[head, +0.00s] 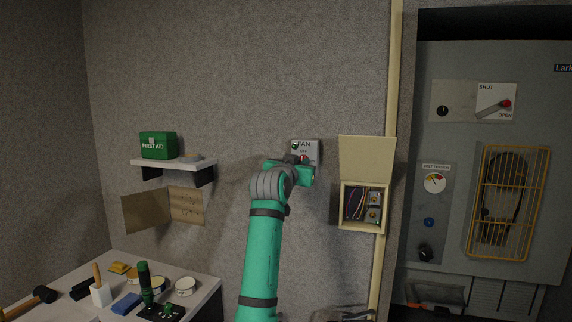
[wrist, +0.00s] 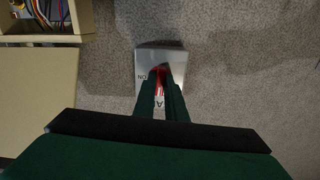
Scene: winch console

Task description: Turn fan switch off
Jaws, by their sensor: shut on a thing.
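My gripper (wrist: 160,82) is shut on the red handle, in front of the plate. In the head view my gripper (head: 301,162) covers the lower part of the plate. The handle's exact position against the markings is hard to tell.
An open fuse box (head: 345,217) with wires is right of the switch, its lid (head: 367,158) raised. A yellowish pipe (head: 396,80) runs up the wall. A shelf (head: 149,163) with a green first aid box (head: 158,145) is at left, above a cluttered bench (head: 205,290).

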